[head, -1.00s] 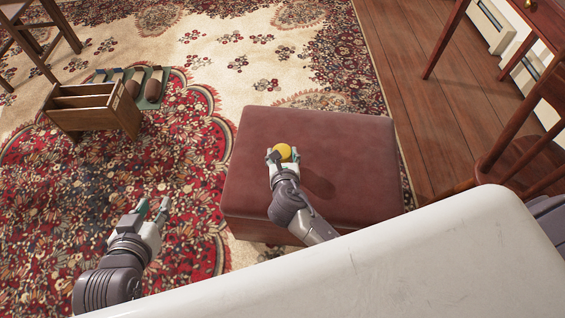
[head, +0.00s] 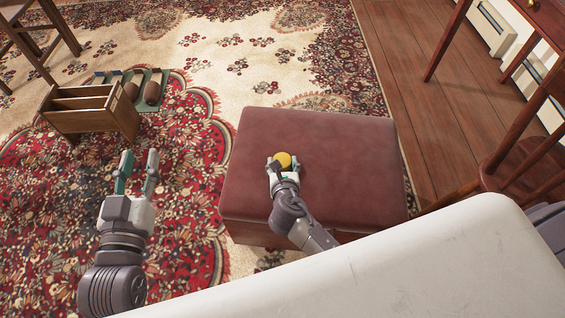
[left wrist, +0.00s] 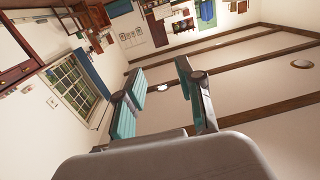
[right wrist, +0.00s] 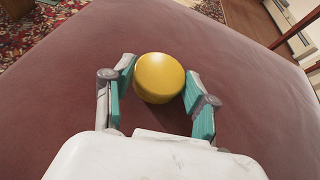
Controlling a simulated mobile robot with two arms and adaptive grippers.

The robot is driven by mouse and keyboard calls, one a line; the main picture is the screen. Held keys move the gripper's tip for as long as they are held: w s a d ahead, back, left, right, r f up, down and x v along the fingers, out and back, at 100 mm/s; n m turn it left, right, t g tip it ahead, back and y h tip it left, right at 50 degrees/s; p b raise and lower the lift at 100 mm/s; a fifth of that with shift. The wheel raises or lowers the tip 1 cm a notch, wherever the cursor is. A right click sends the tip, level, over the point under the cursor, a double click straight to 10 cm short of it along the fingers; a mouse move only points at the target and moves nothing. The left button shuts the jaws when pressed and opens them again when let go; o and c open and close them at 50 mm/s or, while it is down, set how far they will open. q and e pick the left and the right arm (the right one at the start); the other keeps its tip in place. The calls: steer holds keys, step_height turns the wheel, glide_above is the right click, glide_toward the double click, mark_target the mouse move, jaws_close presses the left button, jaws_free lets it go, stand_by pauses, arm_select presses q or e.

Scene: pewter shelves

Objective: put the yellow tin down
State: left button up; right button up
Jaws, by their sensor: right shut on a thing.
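The yellow tin (head: 283,158) is round. It is over the reddish-brown leather stool (head: 335,140), at or very near its top; I cannot tell whether it touches. My right gripper (head: 283,164) is shut on the tin from the near side. In the right wrist view the tin (right wrist: 159,78) sits between the teal fingertips, with the stool top (right wrist: 60,110) around it. My left gripper (head: 138,168) is open and empty above the carpet, left of the stool. The left wrist view shows its two fingers (left wrist: 160,95) apart with nothing between them.
The stool top is otherwise bare. A wooden divided box (head: 95,108) and a green rack with brown things (head: 153,88) stand on the carpet at the upper left. A wooden chair (head: 520,160) is at the right. A pale surface fills the bottom right.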

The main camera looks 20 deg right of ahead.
steer(key=o, duration=1.1)
steer(key=shift+o, duration=0.2)
